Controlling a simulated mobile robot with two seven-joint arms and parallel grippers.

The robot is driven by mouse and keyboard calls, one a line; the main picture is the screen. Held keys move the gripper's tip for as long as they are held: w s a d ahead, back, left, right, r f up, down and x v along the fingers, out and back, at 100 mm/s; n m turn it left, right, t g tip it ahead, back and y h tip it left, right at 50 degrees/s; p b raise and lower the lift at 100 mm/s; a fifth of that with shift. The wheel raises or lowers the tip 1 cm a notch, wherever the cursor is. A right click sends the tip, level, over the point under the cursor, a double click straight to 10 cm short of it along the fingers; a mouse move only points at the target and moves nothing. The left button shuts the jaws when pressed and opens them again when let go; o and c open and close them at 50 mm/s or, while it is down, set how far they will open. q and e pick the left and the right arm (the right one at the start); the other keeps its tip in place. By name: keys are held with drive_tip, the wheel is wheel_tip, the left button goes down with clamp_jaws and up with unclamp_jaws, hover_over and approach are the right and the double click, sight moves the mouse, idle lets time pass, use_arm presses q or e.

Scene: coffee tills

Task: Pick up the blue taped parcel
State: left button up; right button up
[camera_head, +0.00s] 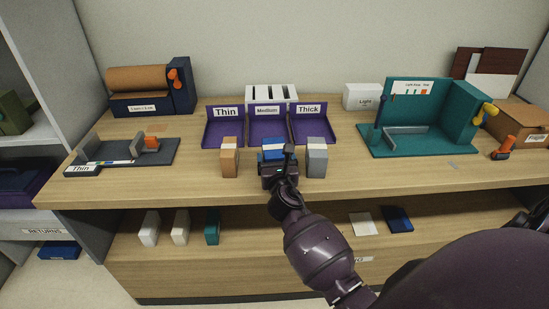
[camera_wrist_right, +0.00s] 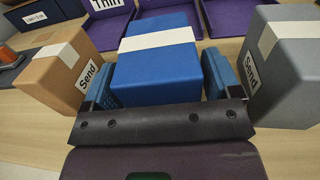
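The blue taped parcel (camera_head: 272,149) is a blue box with a white tape band, in the middle of a row of three near the front of the counter. It fills the centre of the right wrist view (camera_wrist_right: 155,75). My right gripper (camera_head: 278,165) is at the parcel's near side. In the right wrist view its two teal fingers (camera_wrist_right: 162,88) stand on either side of the parcel, very close to it, and look spread; firm contact does not show. The parcel's lower front is hidden behind the gripper. My left gripper is not in view.
A brown parcel (camera_head: 230,155) stands close on the left and a grey parcel (camera_head: 316,157) close on the right. Purple trays (camera_head: 267,125) labelled Thin, Medium and Thick lie behind. A teal station (camera_head: 448,115) stands at right. The counter front between gauge (camera_head: 125,152) and brown parcel is clear.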

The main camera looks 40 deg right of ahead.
drive_tip(key=c, duration=0.7)
drive_tip(key=shift+r, duration=0.1)
